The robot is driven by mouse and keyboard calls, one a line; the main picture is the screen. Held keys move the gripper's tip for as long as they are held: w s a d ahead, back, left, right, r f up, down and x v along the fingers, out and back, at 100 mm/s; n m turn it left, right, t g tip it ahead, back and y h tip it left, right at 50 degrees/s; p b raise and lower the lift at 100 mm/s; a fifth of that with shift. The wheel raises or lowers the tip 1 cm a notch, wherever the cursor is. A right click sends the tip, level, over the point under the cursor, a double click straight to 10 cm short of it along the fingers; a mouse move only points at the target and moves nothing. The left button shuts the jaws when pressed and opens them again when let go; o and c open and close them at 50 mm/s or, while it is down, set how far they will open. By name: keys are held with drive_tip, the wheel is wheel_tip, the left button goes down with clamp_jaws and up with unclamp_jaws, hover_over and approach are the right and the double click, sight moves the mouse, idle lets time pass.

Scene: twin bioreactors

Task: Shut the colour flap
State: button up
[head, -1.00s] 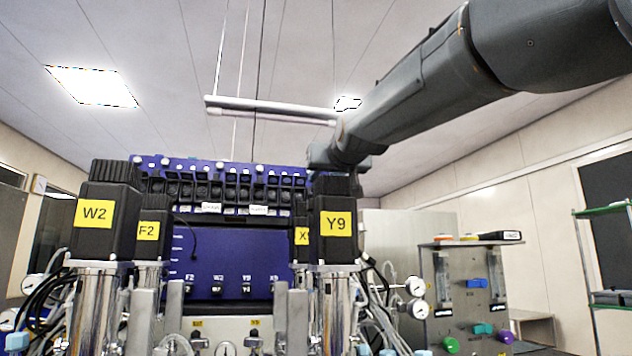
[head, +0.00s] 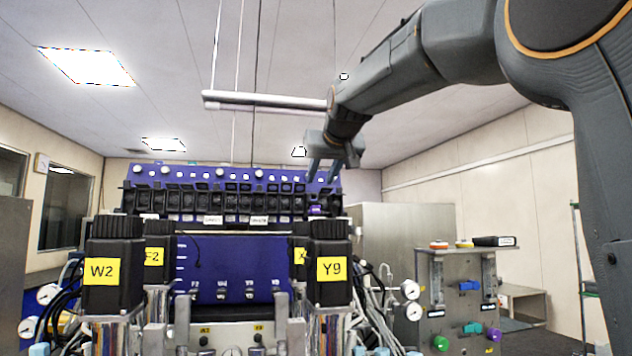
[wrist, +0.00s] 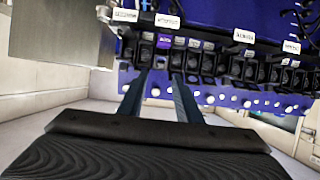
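A row of black flaps or clamps (head: 215,203) runs along the front of the blue panel on top of the bioreactor unit. Small white labels are on it, too small to read surely, so I cannot tell which flap is the colour one. One place near the right end has a purple label (head: 316,210), which also shows in the wrist view (wrist: 164,41). My gripper (head: 324,184) points down just above this right end. In the wrist view its two fingers (wrist: 160,80) are apart, with nothing held between them. Whether the tips touch a flap is unclear.
Black motor heads marked W2 (head: 101,271) and Y9 (head: 331,269) stand in front of the unit. A grey instrument panel (head: 455,300) with gauges and coloured knobs stands to the right. A white bar (head: 265,103) hangs above.

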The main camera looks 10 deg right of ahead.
sight(314, 194)
drive_tip(key=p+x, duration=0.3)
drive_tip(key=x, duration=0.4)
drive_tip(key=shift+w, duration=0.15)
drive_tip(key=c, duration=0.7)
drive_tip(key=shift+f+b, duration=0.15)
drive_tip(key=shift+b, duration=0.3)
drive_tip(key=t+b, duration=0.1)
drive_tip(key=b, duration=0.3)
drive_tip(key=shift+f, duration=0.25)
drive_tip(key=t+b, duration=0.1)
drive_tip(key=b, duration=0.4)
drive_tip(key=t+b, duration=0.2)
drive_tip(key=b, duration=0.4)
drive_tip(key=shift+f, duration=0.4)
drive_tip(key=shift+r+t, duration=0.1)
drive_tip(key=shift+t, duration=0.2)
